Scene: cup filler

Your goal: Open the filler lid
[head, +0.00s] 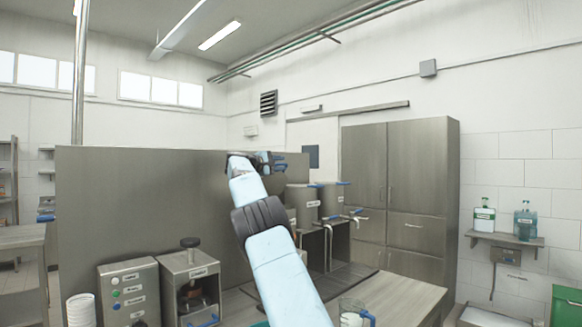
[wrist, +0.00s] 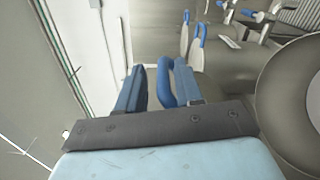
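Steel filler tanks (head: 334,200) with blue handles on top stand behind my arm in the head view; my arm hides part of the row. My gripper (head: 268,161) is raised at the tanks' left end, above their tops. In the wrist view its two blue fingers (wrist: 157,88) are apart. A blue loop handle (wrist: 168,82) stands between them, close to the right finger, with a gap to the left finger. I cannot tell whether it touches the right finger. The lid under this handle is mostly hidden by the gripper.
More blue handles (wrist: 200,33) show at the top of the wrist view, and a large round grey shape (wrist: 292,105) at the right. Taps (head: 354,216) stick out from the tanks. A clear jug (head: 353,315) stands on the counter. A steel partition (head: 150,205) rises to the left.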

